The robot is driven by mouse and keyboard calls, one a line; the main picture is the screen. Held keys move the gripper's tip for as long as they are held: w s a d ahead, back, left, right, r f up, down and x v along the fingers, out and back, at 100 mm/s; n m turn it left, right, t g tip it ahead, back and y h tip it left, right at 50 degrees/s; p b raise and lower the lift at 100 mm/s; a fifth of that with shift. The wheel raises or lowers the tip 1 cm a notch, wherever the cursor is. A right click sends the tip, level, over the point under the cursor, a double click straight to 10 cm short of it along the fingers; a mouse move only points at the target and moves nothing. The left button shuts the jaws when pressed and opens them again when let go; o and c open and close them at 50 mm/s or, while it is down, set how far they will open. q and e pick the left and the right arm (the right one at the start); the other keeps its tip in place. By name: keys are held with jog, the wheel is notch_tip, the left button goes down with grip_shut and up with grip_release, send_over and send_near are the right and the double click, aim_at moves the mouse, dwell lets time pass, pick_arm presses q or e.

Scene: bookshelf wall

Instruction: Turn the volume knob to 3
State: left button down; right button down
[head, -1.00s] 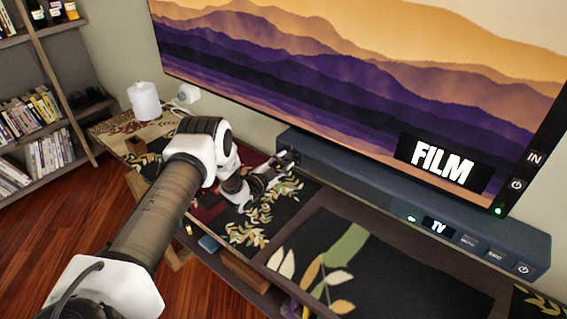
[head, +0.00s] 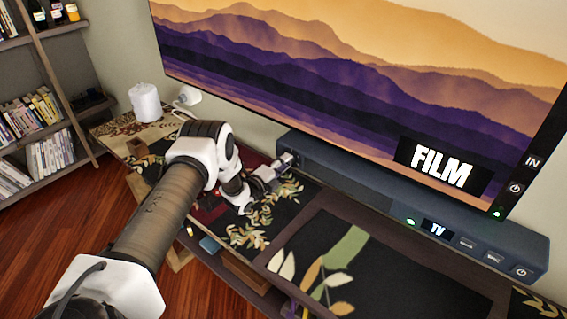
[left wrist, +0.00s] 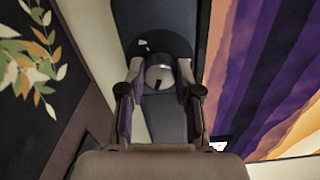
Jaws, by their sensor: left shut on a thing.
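The round volume knob (left wrist: 159,72) is grey with a dark mark on its lower part and sits on a darker round base. It is on the left end of the long blue-grey soundbar (head: 345,180) under the screen. My left gripper (head: 288,160) reaches the soundbar's left end. In the left wrist view the left gripper (left wrist: 159,75) has one finger on each side of the knob and is shut on it. A small pale mark shows on the dark base, up and left of the knob. In the head view the gripper hides the knob. My right gripper is not in view.
A large screen (head: 350,80) showing mountains and the word FILM stands close behind the soundbar. Buttons and a small TV display (head: 437,229) are on the soundbar's right part. A white cylinder (head: 145,102) stands on the cabinet's left end. A bookshelf (head: 50,110) is at far left.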

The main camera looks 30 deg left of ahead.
pick_arm(q)
jog(key=m+p, duration=0.1)
jog(key=m, duration=0.5)
jog(key=m+p, duration=0.2)
jog(key=m, duration=0.5)
jog(key=shift+d+r, duration=0.15)
jog(key=shift+r, duration=0.05)
jog(key=shift+m+p, duration=0.3)
jog(key=shift+m, duration=0.1)
jog(key=c, duration=0.8)
grip_release()
jog(key=shift+w+f, duration=0.1)
jog(key=s, duration=0.8)
jog(key=s+a, duration=0.1)
jog(key=s, duration=0.3)
